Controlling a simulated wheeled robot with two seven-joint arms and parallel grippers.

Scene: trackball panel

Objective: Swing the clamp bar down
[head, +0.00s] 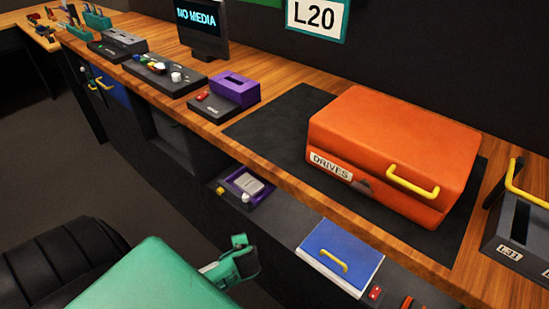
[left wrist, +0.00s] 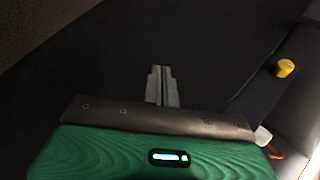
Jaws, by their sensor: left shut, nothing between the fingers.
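A yellow bar (head: 520,182) stands raised at an angle over the grey box marked L31 (head: 515,240) at the right edge of the head view; it may be the clamp bar, but I cannot be sure. The box is partly cut off by the frame. My left gripper (head: 245,258) is low in front of the bench, far to the left of that box and touching nothing I can see. In the left wrist view its grey fingers (left wrist: 162,86) are together and empty over a dark surface. My right gripper is in neither view.
An orange DRIVES case (head: 395,140) with a yellow handle sits on a black mat. Below the bench edge are a trackball panel (head: 245,187) and a blue flap (head: 340,252). A yellow knob (left wrist: 285,68) shows in the left wrist view. A purple box (head: 233,88) stands further left.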

